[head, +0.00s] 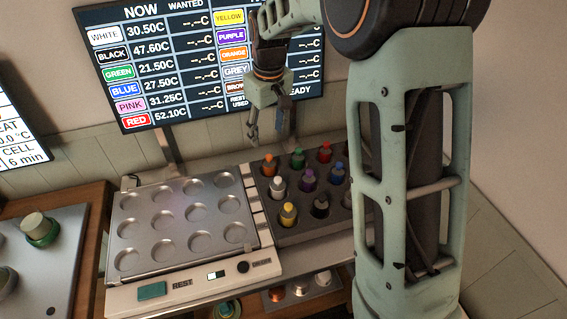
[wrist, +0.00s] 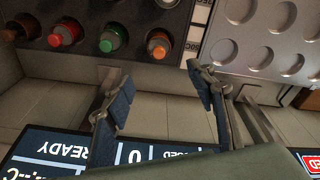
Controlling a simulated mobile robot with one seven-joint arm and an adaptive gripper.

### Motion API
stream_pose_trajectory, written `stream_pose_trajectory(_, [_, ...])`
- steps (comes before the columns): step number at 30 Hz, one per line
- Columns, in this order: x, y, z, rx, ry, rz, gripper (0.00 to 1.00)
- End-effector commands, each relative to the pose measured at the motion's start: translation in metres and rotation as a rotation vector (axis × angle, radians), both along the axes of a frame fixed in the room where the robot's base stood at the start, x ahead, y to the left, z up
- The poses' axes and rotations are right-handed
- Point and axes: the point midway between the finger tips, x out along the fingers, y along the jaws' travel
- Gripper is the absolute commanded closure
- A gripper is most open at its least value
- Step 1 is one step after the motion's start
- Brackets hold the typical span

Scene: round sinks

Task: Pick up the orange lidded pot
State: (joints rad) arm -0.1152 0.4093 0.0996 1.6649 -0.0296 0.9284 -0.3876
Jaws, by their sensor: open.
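The orange lidded pot (head: 269,165) stands in the back left place of the dark rack (head: 262,205), lid up. In the wrist view the orange pot (wrist: 158,43) shows beyond the fingertips, between the directions of the two fingers. My gripper (head: 270,135) hangs above and behind the rack's back left corner, in front of the wall screen, fingers pointing down. It is open and empty, apart from the pot. In the wrist view my gripper (wrist: 160,78) has nothing between its fingers.
The green-lidded pot (head: 297,159) stands just right of the orange one, and a white-lidded pot (head: 278,185) in front of it. A metal plate with empty round wells (head: 150,235) lies left of the rack. The wall screen (head: 150,60) is close behind my gripper.

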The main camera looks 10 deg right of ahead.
Motion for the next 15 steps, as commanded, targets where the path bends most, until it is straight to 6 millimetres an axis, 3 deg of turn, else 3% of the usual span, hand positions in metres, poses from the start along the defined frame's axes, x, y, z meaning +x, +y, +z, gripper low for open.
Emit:
stream_pose_trajectory(5, [-0.005, 0.001, -0.011, 0.025, 0.036, -0.012, 0.49])
stream_pose_trajectory(15, [-0.001, 0.004, -0.058, 0.026, 0.038, -0.012, 0.49])
